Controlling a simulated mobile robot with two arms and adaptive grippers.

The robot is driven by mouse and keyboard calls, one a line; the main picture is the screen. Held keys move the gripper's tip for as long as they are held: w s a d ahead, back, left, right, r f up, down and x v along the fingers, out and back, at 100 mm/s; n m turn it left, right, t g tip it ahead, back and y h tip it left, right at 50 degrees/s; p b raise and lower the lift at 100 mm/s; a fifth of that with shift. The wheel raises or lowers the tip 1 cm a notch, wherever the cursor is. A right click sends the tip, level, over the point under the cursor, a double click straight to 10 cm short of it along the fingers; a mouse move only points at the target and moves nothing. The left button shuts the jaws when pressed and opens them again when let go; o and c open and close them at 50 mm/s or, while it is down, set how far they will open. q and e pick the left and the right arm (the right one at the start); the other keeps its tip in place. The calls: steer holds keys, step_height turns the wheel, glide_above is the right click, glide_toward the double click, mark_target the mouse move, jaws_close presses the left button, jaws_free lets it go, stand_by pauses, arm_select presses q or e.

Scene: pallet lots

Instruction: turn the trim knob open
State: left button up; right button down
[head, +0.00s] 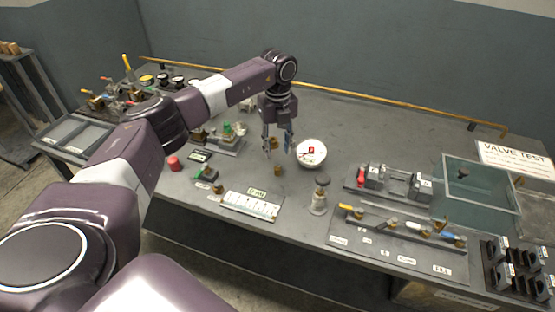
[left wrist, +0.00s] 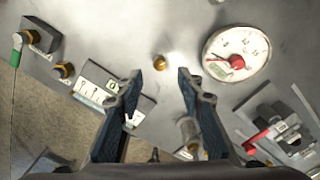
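A small brass knob (head: 278,170) stands on the grey bench, left of a round white gauge (head: 311,153) with a red mark. No label that names it the trim knob can be read. My left gripper (head: 277,146) points down above the bench, just behind this knob in the head view. In the left wrist view the fingers (left wrist: 160,78) are spread, with the brass knob (left wrist: 160,62) apart from them, just beyond the gap between the tips. Nothing is held. The gauge (left wrist: 237,53) is to the right there. My right gripper is not in view.
A white scale plate (head: 251,205) with a small display lies in front of the knob. Another brass knob (head: 218,188) stands by a dark block at left. A upright valve (head: 320,195) stands at right, near a panel (head: 398,243) of levers. Bare bench surrounds the knob.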

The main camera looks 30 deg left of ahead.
arm_select(q)
steer(key=shift+r, duration=2.4)
steer(key=shift+f, duration=0.1)
